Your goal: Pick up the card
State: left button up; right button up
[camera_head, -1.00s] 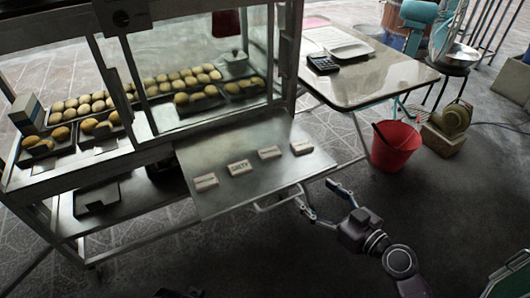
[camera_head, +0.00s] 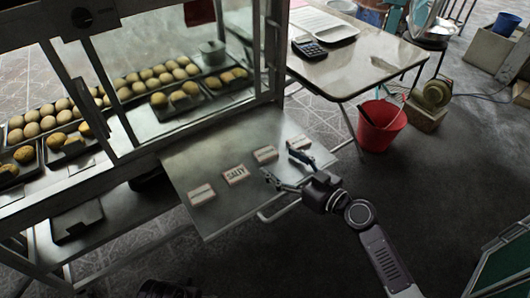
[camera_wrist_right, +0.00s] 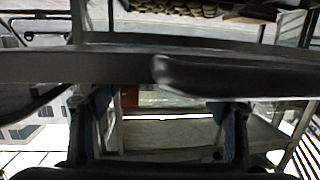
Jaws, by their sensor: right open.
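Several small white cards with reddish edges lie on the metal shelf (camera_head: 222,214). One card (camera_head: 236,174) reads "SALTY". Another card (camera_head: 201,194) lies to its left; a third card (camera_head: 265,154) and a rightmost card (camera_head: 299,142) lie to its right. My right gripper (camera_head: 282,167) is open and empty at the shelf's front right edge, with its fingertips near the two right cards. Its height over the shelf is hard to tell. In the right wrist view my right gripper (camera_wrist_right: 168,120) shows two spread fingers with blue pads; no card is clear there.
A glass cabinet with trays of buns (camera_head: 180,98) stands behind the shelf. A bar handle (camera_head: 279,211) juts from the shelf's front. A table (camera_head: 350,68) with a calculator (camera_head: 310,49) and a red bucket (camera_head: 381,126) are to the right. The floor in front is clear.

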aim_at(270, 156)
jog(key=x, duration=0.4)
jog(key=c, duration=1.2)
